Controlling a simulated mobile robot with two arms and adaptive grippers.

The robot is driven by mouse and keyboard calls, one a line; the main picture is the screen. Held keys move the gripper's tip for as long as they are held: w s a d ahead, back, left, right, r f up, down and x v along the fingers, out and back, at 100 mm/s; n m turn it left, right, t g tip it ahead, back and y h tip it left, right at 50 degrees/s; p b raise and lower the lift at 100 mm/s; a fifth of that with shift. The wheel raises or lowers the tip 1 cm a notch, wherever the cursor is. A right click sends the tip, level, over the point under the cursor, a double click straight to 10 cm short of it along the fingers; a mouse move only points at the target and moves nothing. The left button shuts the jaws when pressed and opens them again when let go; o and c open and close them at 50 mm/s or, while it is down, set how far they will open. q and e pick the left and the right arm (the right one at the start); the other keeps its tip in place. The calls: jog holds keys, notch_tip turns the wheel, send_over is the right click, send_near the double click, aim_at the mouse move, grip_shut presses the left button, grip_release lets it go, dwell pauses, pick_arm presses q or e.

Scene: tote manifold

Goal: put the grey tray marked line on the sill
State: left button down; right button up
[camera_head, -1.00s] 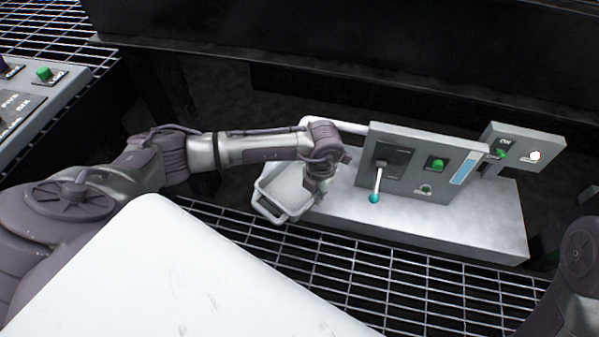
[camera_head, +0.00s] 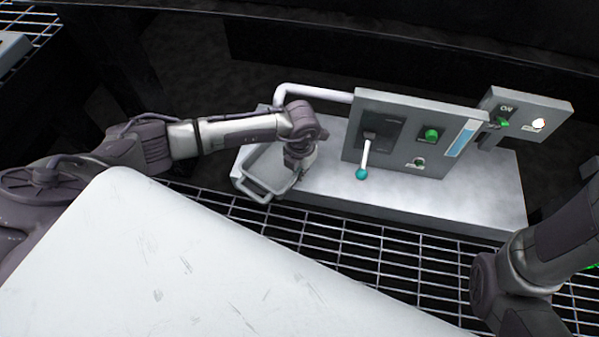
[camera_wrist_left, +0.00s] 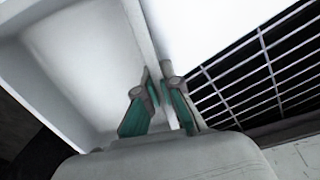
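The grey tray (camera_head: 268,188) is at the left end of the pale sill (camera_head: 480,205) in the head view, with its handle end toward the front edge. I cannot tell whether it rests fully on the sill. No marking on the tray is readable. My left gripper (camera_head: 297,165) is at the tray's right wall. In the left wrist view, the teal-padded fingers (camera_wrist_left: 157,88) are on either side of the tray's wall (camera_wrist_left: 140,38) and look shut on it; the tray's inside looks empty. My right arm shows at lower right, but its gripper is out of view.
A grey control panel (camera_head: 400,105) stands on the sill right of the tray, with a teal-knobbed lever (camera_head: 362,173) projecting forward. A smaller panel (camera_head: 535,108) is at its right. A pale pipe (camera_head: 310,90) runs behind the tray. Metal grating (camera_head: 350,240) lies in front.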

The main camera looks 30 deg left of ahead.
pick_arm(q)
jog(key=c, duration=1.7)
grip_release()
jog(key=shift+f, duration=0.1)
jog(key=shift+c, duration=0.2)
jog(key=o, duration=0.4)
